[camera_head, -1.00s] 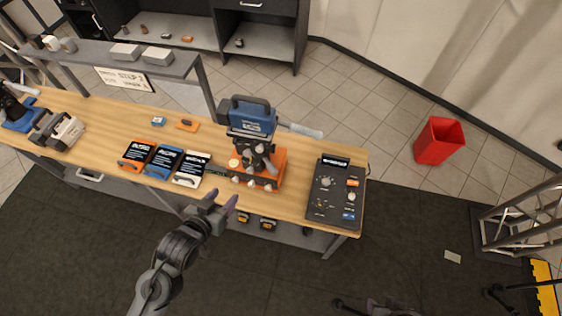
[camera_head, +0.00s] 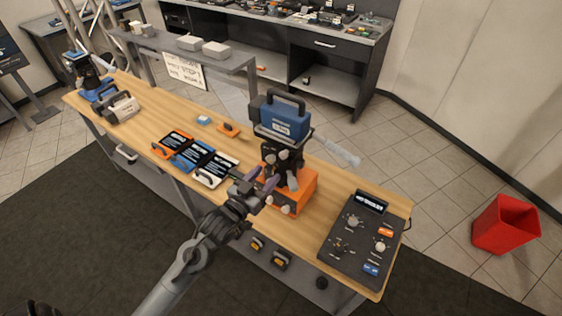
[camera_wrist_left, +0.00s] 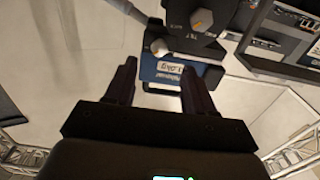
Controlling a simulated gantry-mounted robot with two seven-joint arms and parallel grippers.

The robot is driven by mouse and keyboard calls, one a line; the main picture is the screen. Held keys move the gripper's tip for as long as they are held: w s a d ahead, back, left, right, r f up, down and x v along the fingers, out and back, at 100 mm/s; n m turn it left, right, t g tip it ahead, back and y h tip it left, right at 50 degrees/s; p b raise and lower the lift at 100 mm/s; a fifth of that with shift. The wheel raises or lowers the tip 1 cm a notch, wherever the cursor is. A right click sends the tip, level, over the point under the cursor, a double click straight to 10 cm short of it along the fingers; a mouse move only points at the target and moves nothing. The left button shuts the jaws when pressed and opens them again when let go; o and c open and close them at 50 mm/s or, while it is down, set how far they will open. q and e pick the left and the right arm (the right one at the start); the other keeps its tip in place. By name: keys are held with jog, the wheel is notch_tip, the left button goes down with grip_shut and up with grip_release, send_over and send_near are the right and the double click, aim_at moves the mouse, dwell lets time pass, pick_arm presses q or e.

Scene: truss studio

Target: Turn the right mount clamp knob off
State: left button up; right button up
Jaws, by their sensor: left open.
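The blue camera-like device (camera_head: 285,118) with a black top handle sits on a dark mount (camera_head: 280,158) above an orange base box (camera_head: 305,190). A pale knob (camera_head: 293,182) shows on the mount's right side. My left gripper (camera_head: 264,180) is open, with its fingers in front of the mount, close to the orange box. In the left wrist view the blue device (camera_wrist_left: 168,70) appears upside down beyond the open fingers. A small pale knob (camera_wrist_left: 158,46) and a larger orange-and-grey knob (camera_wrist_left: 202,20) show there. I cannot tell which is the right clamp knob. My right gripper is not visible.
Black cards with orange, blue and white holders (camera_head: 202,163) lie left of the mount. A dark control panel (camera_head: 357,238) with dials lies at the right end of the wooden table (camera_head: 140,98). A red bin (camera_head: 504,224) stands on the floor.

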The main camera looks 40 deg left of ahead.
aim_at(282, 158)
pick_arm(q)
jog(key=w, duration=0.5)
jog(key=w+a, duration=0.1)
jog(key=w, duration=0.2)
jog(key=shift+w, duration=0.15)
jog(key=shift+p, duration=0.3)
grip_shut()
